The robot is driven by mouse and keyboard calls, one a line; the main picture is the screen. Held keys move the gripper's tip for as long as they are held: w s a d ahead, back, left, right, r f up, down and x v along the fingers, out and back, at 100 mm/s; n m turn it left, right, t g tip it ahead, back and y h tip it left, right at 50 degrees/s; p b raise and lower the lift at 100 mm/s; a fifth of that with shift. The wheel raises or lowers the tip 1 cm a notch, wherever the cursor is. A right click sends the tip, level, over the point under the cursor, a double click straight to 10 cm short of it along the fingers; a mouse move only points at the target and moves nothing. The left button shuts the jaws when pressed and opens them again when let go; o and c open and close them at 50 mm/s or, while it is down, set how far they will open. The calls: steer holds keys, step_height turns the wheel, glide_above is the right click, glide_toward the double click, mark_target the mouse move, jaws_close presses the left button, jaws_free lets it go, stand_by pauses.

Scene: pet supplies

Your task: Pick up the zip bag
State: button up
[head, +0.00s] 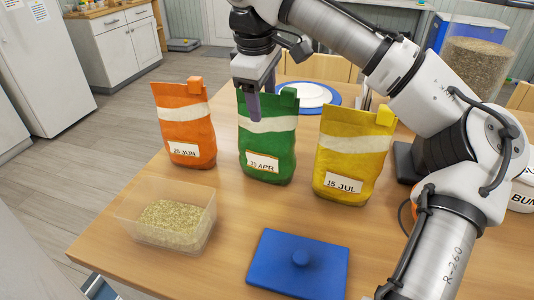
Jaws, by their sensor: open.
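Three zip bags stand upright in a row on the wooden table, each with a white band, a date label and a folded or clipped top. The orange bag (185,130) at the left reads "20 JUN". The green bag (267,148) in the middle has a label that looks like "30 APR". The yellow bag (350,165) at the right reads "15 JUL". My gripper (260,98) is open and points down at the top of the green bag, with a purple-grey finger in front of its upper left. The other finger is mostly hidden, and I cannot tell whether either touches the bag.
A blue-rimmed plate (332,97) is behind the bags. My arm covers the right side, near a grain-filled container (474,68).

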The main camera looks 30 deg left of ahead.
mark_target(267, 139)
steer(key=x, duration=0.5)
steer(key=shift+s+a+f+p, duration=0.2)
steer(key=shift+s+p, duration=0.15)
steer(key=shift+p, duration=0.05)
jaws_close()
